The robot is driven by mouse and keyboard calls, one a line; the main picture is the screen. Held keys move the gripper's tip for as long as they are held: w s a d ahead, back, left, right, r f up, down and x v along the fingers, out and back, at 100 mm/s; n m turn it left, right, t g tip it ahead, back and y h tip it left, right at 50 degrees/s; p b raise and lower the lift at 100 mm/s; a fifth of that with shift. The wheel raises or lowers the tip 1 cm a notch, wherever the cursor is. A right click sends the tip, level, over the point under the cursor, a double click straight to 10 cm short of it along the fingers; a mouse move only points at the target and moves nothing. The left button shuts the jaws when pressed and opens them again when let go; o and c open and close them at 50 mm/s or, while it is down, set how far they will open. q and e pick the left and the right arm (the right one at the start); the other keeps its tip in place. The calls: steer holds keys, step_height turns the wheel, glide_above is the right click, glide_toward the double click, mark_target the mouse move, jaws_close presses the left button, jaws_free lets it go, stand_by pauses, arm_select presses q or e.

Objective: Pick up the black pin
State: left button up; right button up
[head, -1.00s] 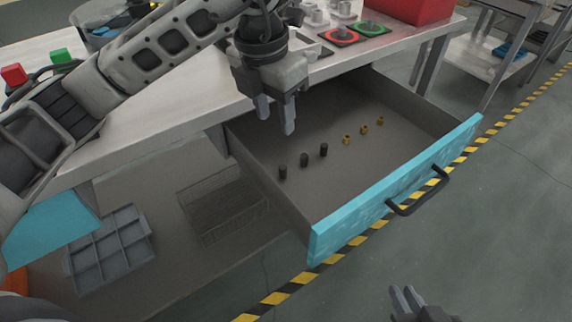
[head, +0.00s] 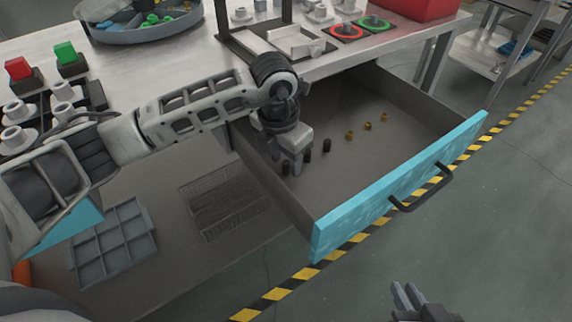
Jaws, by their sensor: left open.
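Several small pins stand in the open drawer (head: 375,155). The black pins are a near-left one (head: 286,167) at my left gripper, a middle one (head: 307,156) and a right one (head: 327,146). My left gripper (head: 291,168) points down into the drawer and is open, with its fingers at the near-left black pin. The fingers partly hide this pin, and I cannot tell whether they touch it. My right gripper (head: 408,296) is at the bottom edge, outside the drawer, with its fingers apart and empty.
Brass pins (head: 367,126) stand farther right in the drawer. The drawer's blue front (head: 400,185) has a black handle (head: 422,190). A wire basket (head: 225,207) and a grey divided tray (head: 112,243) lie on the lower shelf. The worktop above holds a red bin (head: 420,8).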

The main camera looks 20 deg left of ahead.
arm_select(q)
steer(key=shift+f, duration=0.6)
jaws_close()
steer(key=shift+r, duration=0.1)
